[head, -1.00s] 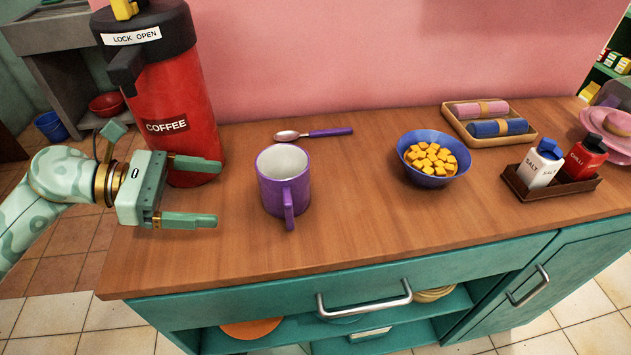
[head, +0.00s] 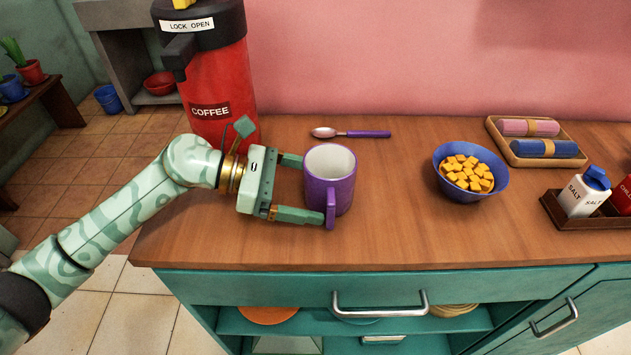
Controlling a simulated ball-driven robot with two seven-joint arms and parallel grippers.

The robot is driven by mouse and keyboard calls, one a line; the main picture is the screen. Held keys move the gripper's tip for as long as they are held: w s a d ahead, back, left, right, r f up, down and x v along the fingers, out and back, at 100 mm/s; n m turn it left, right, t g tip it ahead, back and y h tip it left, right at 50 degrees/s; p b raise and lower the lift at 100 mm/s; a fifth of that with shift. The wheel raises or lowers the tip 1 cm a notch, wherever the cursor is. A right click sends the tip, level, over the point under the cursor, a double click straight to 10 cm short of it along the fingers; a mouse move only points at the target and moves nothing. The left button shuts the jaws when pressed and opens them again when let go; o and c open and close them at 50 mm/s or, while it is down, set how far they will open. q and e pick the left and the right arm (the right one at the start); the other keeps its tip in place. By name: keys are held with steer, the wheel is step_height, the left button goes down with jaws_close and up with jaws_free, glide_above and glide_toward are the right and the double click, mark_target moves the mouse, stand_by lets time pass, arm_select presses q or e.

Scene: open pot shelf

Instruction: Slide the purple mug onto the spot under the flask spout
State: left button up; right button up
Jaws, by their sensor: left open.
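The purple mug (head: 341,192) stands upright on the wooden counter, white inside, its handle facing the front. My left gripper (head: 309,188) is open at the mug's left side. Its far finger reaches the mug's back left edge, and its near finger passes in front of the mug's lower wall, up to the handle. I cannot tell whether the fingers touch the mug. The red coffee flask (head: 222,85) stands at the counter's back left, its dark spout (head: 173,62) pointing to the front left. My arm covers the area below the spout. My right gripper is not in view.
A spoon (head: 368,134) with a purple handle lies behind the mug. A blue bowl (head: 447,183) of yellow cubes stands to the right. A tray of rolled cloths (head: 540,148) and a salt and chilli caddy (head: 563,219) are farther right. The counter's front edge is close.

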arm_select(q)
steer(key=shift+d, duration=0.25)
